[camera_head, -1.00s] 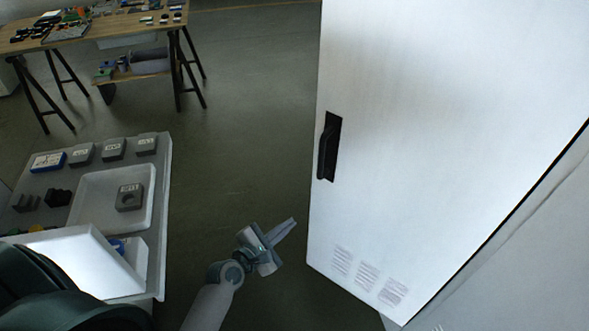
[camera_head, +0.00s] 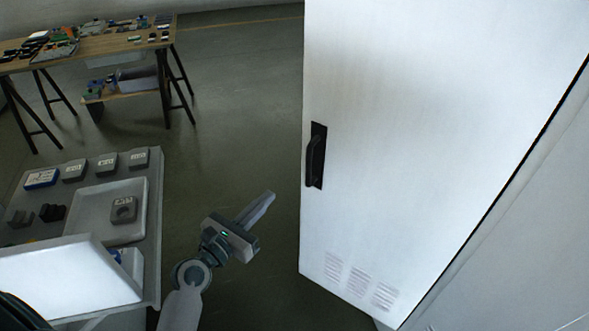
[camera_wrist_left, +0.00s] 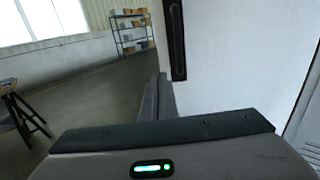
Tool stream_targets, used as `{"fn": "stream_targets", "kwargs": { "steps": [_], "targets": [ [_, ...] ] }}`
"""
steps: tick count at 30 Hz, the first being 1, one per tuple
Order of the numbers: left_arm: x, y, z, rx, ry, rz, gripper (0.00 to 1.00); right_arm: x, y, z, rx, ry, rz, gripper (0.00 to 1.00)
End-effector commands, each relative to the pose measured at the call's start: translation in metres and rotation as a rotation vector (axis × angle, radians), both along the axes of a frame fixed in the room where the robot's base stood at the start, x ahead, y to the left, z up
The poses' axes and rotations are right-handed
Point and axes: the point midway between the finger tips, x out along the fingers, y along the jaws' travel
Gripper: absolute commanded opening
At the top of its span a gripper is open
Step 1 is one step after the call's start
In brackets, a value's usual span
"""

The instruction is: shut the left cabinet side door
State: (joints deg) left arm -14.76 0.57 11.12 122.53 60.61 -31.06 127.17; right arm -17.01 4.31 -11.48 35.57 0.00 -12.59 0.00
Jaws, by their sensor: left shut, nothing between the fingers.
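The white cabinet side door (camera_head: 430,130) stands open at an angle, with a black handle (camera_head: 316,156) near its left edge and vent slots low down. Its right edge meets the grey cabinet body (camera_head: 530,230) along a dark gap. My left gripper (camera_head: 270,196) is shut and empty, left of the door's free edge and below the handle, apart from the door in the head view. In the left wrist view its closed fingers (camera_wrist_left: 157,98) point toward the door (camera_wrist_left: 235,60), and the handle (camera_wrist_left: 176,40) shows just above and right of them. My right gripper is not in view.
A grey cart top (camera_head: 155,215) with a tray and several small blocks is at the left. A wooden trestle table (camera_head: 90,48) with parts stands farther back. A shelf with boxes (camera_wrist_left: 132,30) is far behind. Open floor lies between cart and door.

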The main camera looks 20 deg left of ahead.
Motion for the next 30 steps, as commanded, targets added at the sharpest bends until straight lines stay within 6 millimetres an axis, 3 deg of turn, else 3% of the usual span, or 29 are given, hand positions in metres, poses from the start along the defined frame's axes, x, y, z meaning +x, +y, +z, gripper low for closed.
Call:
{"fn": "stream_targets", "kwargs": {
  "steps": [8,21,30],
  "targets": [
    [0.033,-0.010,0.003,-0.001,-0.002,-0.001,0.00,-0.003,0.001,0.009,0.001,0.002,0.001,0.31],
    [0.105,-0.031,0.002,0.001,0.000,-0.001,0.00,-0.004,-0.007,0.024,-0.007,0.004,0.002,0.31],
    [0.127,-0.037,0.000,0.002,0.000,0.000,0.00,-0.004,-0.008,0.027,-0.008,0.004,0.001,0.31]
  ]
}}
